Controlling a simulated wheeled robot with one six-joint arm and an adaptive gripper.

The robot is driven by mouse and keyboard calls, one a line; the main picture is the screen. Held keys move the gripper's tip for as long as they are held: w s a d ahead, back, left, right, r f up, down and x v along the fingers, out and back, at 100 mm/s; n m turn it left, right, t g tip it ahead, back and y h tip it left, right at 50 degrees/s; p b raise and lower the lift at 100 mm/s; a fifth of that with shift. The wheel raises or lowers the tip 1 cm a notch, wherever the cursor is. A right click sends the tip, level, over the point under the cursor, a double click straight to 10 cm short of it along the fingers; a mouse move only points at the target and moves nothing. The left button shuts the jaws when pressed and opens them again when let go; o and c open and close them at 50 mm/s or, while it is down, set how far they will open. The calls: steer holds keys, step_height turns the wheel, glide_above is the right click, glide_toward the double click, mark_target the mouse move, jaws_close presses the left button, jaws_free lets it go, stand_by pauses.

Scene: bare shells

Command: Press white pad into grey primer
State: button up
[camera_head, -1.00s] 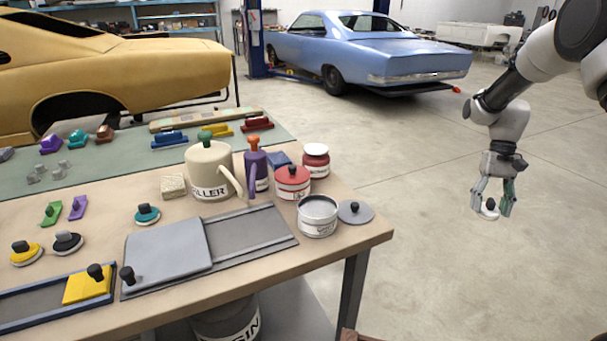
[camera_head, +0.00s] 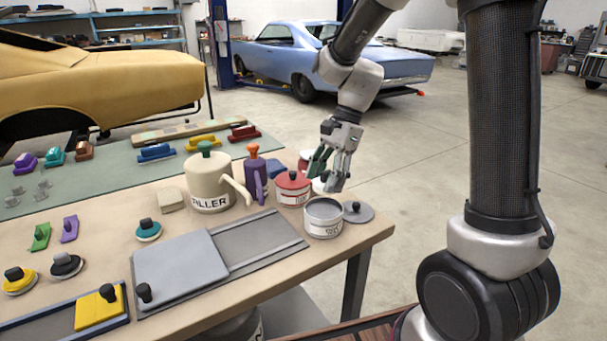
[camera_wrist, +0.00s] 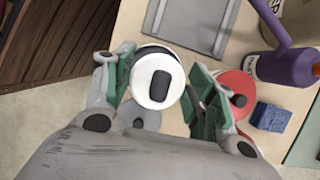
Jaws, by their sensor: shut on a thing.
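The white pad (camera_wrist: 170,98) is a round white disc with a black knob (camera_wrist: 160,86). My gripper (camera_wrist: 158,80) is shut on it, with a green-tipped finger on either side. In the head view my gripper (camera_head: 331,174) hangs above the table's right end, and a white edge of the pad (camera_head: 319,187) shows under it. In the wrist view the pad hides most of the tin.
A grey lid (camera_head: 358,212) lies right of the tin. A red tin (camera_head: 293,190) stands left of it, with a purple bottle (camera_head: 256,177) and the filler can (camera_head: 207,185) beyond. A grey sliding-lid tray (camera_head: 180,268) lies in front. Open floor is to the right.

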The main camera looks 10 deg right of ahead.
steer(key=shift+s+a+f, duration=0.1)
steer(key=shift+a+f, duration=0.05)
steer(key=shift+a, duration=0.05)
steer(key=shift+d+f, duration=0.1)
steer(key=shift+f, duration=2.7)
steer(key=shift+f, duration=0.45)
steer(key=shift+r, duration=3.5)
